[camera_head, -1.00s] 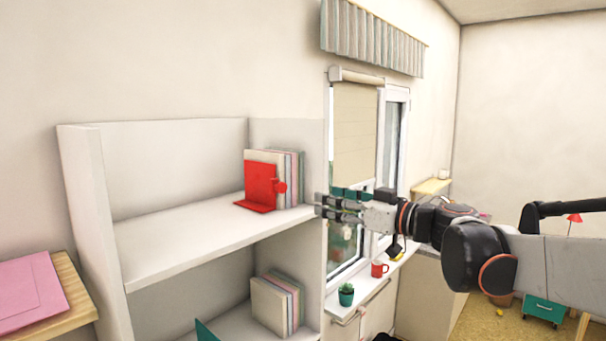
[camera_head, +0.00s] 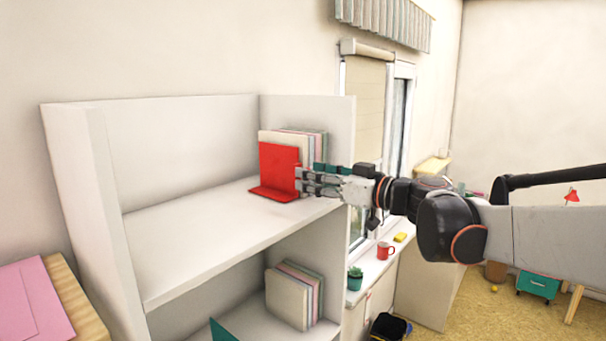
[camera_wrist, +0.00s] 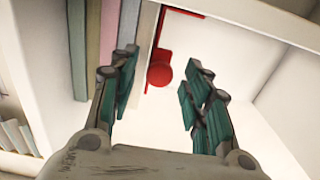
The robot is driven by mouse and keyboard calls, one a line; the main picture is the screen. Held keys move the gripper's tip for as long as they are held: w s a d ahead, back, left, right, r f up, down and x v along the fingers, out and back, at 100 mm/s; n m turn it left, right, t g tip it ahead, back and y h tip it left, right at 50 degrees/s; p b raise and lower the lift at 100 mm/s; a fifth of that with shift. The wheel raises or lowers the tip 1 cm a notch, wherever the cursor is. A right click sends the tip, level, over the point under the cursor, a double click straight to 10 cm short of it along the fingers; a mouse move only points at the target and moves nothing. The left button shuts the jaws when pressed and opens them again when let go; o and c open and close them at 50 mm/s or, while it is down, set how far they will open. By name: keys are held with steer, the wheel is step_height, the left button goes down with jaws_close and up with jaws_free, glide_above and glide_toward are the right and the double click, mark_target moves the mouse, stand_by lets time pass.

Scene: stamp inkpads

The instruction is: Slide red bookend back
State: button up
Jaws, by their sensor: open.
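The red bookend (camera_head: 278,166) stands upright on the upper shelf, with its flat foot on the board, in front of a row of upright books (camera_head: 312,143). In the wrist view it is a thin red edge with a round red knob (camera_wrist: 159,74). My gripper (camera_head: 302,181) is at the right side of the bookend in the head view and hides the knob there. In the wrist view my gripper (camera_wrist: 162,68) is open, and the knob appears between its teal-padded fingers. I cannot tell whether the fingers touch it.
The white upper shelf (camera_head: 200,235) is clear to the left of the bookend. The shelf's side wall (camera_head: 340,125) stands behind the books. Below, more books (camera_head: 288,296) stand on the lower shelf. A sill with a red mug (camera_head: 385,250) and a potted plant (camera_head: 355,277) is to the right.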

steer(key=shift+w, duration=0.1)
steer(key=shift+r, duration=0.1)
jaws_close()
steer(key=s+a, duration=0.3)
steer(key=s, duration=0.1)
steer(key=s+a, duration=0.3)
steer(key=s, duration=0.1)
steer(key=s+a+p, duration=0.1)
steer(key=s+a, duration=0.2)
steer(key=s, duration=0.1)
steer(key=shift+w, duration=0.1)
jaws_free()
